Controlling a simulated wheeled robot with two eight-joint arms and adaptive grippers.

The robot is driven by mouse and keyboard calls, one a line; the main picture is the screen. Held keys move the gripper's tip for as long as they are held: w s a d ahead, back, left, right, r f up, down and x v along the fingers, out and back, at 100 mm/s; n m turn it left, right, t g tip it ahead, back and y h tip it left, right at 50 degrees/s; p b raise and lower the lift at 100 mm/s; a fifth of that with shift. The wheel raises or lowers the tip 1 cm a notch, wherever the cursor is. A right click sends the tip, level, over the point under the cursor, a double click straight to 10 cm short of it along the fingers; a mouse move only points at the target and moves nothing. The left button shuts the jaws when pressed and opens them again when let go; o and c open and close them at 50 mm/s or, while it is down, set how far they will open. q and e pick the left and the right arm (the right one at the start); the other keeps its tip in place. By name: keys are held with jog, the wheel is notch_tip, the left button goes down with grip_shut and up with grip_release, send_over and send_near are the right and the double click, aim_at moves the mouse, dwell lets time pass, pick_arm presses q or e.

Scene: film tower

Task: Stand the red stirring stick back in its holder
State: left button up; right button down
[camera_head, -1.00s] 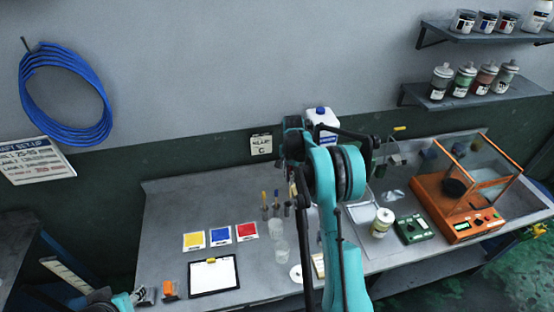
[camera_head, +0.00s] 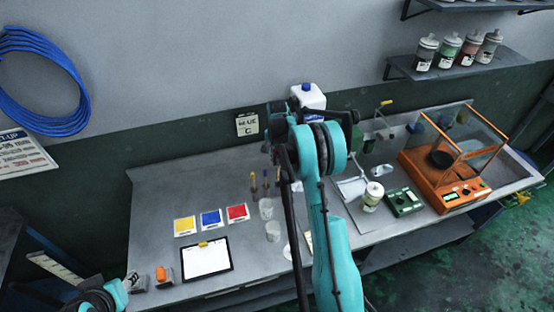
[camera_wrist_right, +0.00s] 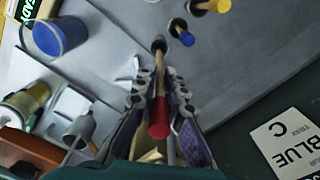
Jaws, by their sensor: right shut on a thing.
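The red stirring stick (camera_wrist_right: 159,118) is between the fingers of my right gripper (camera_wrist_right: 155,88) in the right wrist view, its red end toward the camera. The gripper is shut on it. The stick's far end meets a dark round holder (camera_wrist_right: 159,44); I cannot tell whether it is inside or just above. Beside it stand a blue stick (camera_wrist_right: 186,38) and a yellow stick (camera_wrist_right: 220,6) in similar holders. In the head view my right arm hides most of its gripper. My left gripper (camera_head: 136,282) is low at the left; its opening is unclear.
Two clear beakers (camera_head: 272,231) stand near the holders. Yellow, blue and red cards (camera_head: 210,218) and a clipboard (camera_head: 206,262) lie left on the bench. A jar (camera_head: 372,197), a green device (camera_head: 403,201) and an orange balance case (camera_head: 455,190) stand right.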

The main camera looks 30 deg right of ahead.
aim_at(277, 154)
notch_tip(277, 154, down, 8)
jog(key=b, duration=0.6)
dwell(0.4)
jog(key=c, duration=1.5)
grip_release()
jog(key=shift+c, duration=0.2)
notch_tip(277, 154, up, 12)
jog(key=shift+r, duration=0.1)
